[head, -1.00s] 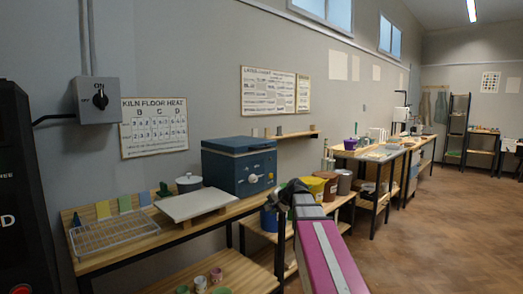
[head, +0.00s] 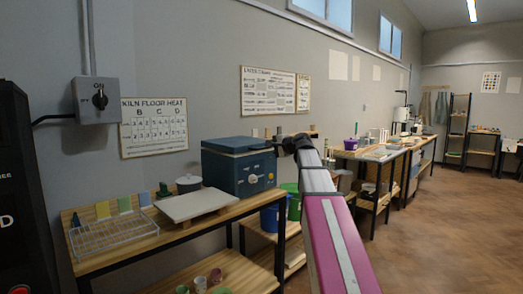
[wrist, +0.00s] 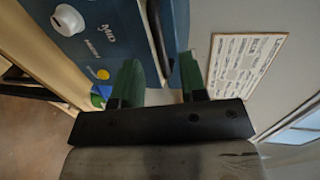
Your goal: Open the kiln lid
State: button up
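The blue kiln (head: 238,175) stands on the wooden bench. Its lid (head: 237,146) is down on the body. In the wrist view the kiln's front (wrist: 95,30) fills the upper left, turned on its side, with a white knob and a yellow dot. The lid's blue edge (wrist: 176,22) shows to the right of a dark bar or seam. My gripper (wrist: 158,75) is open, its two green fingers apart, with the dark bar ahead of the gap between them. I cannot tell whether they touch it. In the head view my gripper (head: 279,142) is at the kiln's right side, partly hidden by my wrist.
A white slab (head: 193,204), a lidded pot (head: 188,183) and a wire rack (head: 112,236) share the bench left of the kiln. Blue and green buckets (head: 291,205) stand lower at right. A wall poster (head: 268,92) hangs behind. Open floor lies at right.

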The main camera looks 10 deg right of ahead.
aim_at(262, 148)
jog(key=x, duration=0.6)
jog(key=shift+w+a+f, duration=0.1)
jog(key=shift+w, duration=0.1)
grip_shut()
